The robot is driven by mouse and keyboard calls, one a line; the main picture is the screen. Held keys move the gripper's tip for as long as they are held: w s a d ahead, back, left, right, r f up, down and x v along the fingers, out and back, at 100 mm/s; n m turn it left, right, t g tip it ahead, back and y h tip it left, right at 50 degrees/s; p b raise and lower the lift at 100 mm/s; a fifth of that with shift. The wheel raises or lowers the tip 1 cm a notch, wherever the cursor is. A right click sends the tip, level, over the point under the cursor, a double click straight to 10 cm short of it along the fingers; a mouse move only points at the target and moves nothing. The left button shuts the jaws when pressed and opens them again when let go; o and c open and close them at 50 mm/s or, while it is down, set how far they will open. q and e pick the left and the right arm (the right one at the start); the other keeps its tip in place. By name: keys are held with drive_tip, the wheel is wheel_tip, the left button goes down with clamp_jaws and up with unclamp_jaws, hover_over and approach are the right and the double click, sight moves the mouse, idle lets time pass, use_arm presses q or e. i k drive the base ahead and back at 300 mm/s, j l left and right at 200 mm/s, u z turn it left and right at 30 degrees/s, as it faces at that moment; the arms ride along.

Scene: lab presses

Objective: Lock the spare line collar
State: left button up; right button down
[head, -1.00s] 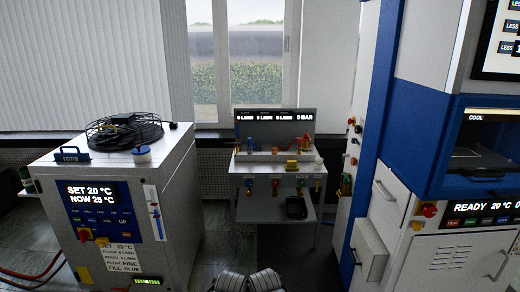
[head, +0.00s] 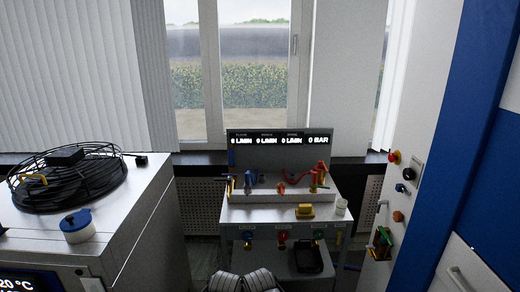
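A small grey bench (head: 262,212) stands under the window. Its display (head: 280,141) reads 0 L/MIN in several fields and 0 BAR. Blue fittings (head: 252,178) and red fittings (head: 290,183) sit along its raised back. Its front panel carries a red round fitting (head: 282,237), a blue one (head: 318,235) and a yellow and red one (head: 247,237). The labels are too small to read, so I cannot tell which collar belongs to the spare line or whether it is locked. Neither of my grippers shows; only grey ribbed parts, probably mine, show at the bottom.
A dark bin (head: 306,257) is below. A chiller cabinet (head: 150,215) with coiled black hose (head: 70,180) stands left. A panel with knobs (head: 396,200) stands right.

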sight(313, 187)
drive_tip(key=i+z, duration=0.2)
drive_tip(key=i, duration=0.3)
drive_tip(key=i+j+z, duration=0.2)
drive_tip(key=i, duration=0.3)
drive_tip(key=i+j+z, duration=0.2)
drive_tip(key=i, duration=0.3)
drive_tip(key=i+j+z, duration=0.2)
drive_tip(key=i, duration=0.3)
drive_tip(key=i+j, duration=0.1)
drive_tip(key=i, duration=0.35)
